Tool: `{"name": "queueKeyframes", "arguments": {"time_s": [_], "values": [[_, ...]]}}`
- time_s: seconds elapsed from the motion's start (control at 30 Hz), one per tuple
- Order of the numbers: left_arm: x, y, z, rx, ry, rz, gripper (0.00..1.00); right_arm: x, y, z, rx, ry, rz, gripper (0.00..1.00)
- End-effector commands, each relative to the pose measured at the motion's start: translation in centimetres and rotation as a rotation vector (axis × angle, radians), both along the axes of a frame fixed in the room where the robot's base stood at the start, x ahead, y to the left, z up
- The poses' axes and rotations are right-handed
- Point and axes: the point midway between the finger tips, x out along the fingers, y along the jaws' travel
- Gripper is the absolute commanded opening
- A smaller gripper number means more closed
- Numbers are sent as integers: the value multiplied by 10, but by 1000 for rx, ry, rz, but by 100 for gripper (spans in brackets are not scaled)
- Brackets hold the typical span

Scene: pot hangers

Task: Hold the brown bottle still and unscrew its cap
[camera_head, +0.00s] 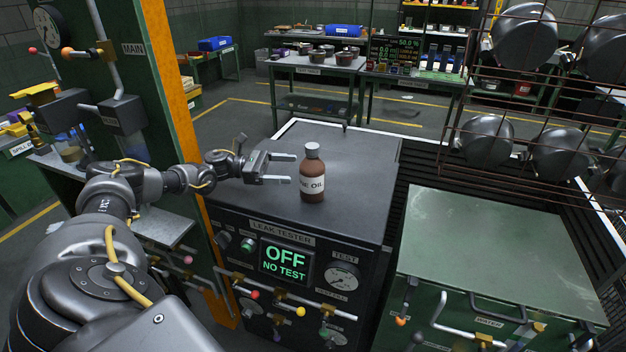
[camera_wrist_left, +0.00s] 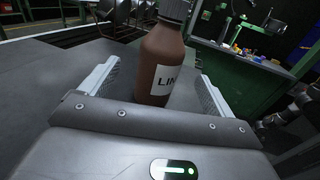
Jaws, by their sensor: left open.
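The brown bottle (camera_head: 313,180) stands upright on the dark top of the leak tester (camera_head: 357,215), with a white label that ends in "OIL". Its grey cap (camera_head: 312,150) is on its neck. My left gripper (camera_head: 282,168) is open just left of the bottle, its fingers pointing at it. In the left wrist view the bottle (camera_wrist_left: 160,62) stands ahead, between the lines of the two open fingers (camera_wrist_left: 152,88), with no visible grip on it. The cap (camera_wrist_left: 176,10) is cut by the top edge there. My right gripper is not in view.
A green cabinet (camera_head: 490,245) stands to the right of the tester. Pots hang on a rack (camera_head: 500,110) at the upper right. The tester top around the bottle is clear.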

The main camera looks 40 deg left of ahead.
Motion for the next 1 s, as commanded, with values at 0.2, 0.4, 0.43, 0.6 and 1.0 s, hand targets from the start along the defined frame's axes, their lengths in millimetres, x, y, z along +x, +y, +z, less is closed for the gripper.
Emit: {"name": "queueKeyframes", "arguments": {"time_s": [0.2,0.4,0.43,0.6,1.0], "values": [[20,-29,5,-2,-2,-2,89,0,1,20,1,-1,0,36],[26,-38,1,1,-1,-1,89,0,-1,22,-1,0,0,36],[26,-38,1,1,-1,-1,89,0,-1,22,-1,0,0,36],[33,-50,5,-2,0,-2,89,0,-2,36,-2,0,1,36],[54,-81,-2,0,-1,0,89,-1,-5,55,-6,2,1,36]]}}
